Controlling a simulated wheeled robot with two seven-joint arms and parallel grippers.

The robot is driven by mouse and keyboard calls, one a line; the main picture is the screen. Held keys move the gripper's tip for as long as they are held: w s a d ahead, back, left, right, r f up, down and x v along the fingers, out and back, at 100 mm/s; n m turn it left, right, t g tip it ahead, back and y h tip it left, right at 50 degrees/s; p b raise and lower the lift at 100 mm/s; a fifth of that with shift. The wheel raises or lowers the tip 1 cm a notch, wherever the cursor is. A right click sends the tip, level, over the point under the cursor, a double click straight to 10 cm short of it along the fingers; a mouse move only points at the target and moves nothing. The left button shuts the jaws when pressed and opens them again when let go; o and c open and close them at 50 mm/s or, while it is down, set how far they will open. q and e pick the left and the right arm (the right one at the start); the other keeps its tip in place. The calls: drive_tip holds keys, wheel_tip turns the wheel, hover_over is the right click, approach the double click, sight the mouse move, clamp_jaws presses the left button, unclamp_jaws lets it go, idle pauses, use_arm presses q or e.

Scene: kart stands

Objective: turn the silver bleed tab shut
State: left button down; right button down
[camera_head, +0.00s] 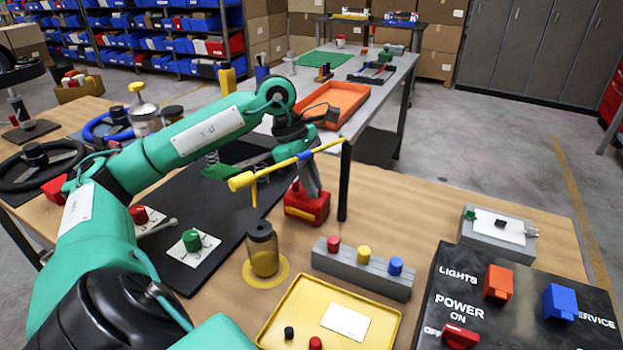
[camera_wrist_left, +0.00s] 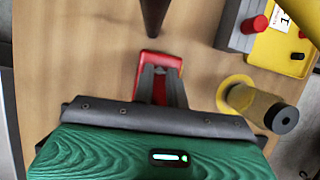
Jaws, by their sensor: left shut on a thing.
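A red block (camera_head: 306,205) with a yellow stripe stands on the wooden table. It also shows in the left wrist view (camera_wrist_left: 147,58). My left gripper (camera_head: 310,188) comes down onto the top of this block. In the left wrist view its fingertips (camera_wrist_left: 160,72) are closed together over the block, with a small silver-grey piece between them. This looks like the silver bleed tab, mostly hidden by the fingers, so its angle cannot be told. My right gripper is not in view.
A yellow bar (camera_head: 290,161) crosses in front of the gripper, near a black post (camera_head: 344,185). A jar (camera_head: 263,250) stands close by. A grey block (camera_head: 362,270) with coloured knobs, a yellow tray (camera_head: 270,322) and a black switch panel (camera_head: 440,290) lie nearer. The table's right side is clearer.

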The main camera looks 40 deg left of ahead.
use_arm(q)
drive_tip(key=shift+m, duration=0.4)
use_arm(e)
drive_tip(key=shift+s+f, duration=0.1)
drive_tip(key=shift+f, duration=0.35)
use_arm(q)
drive_tip(key=c, duration=1.4)
unclamp_jaws()
drive_tip(key=shift+r, duration=0.1)
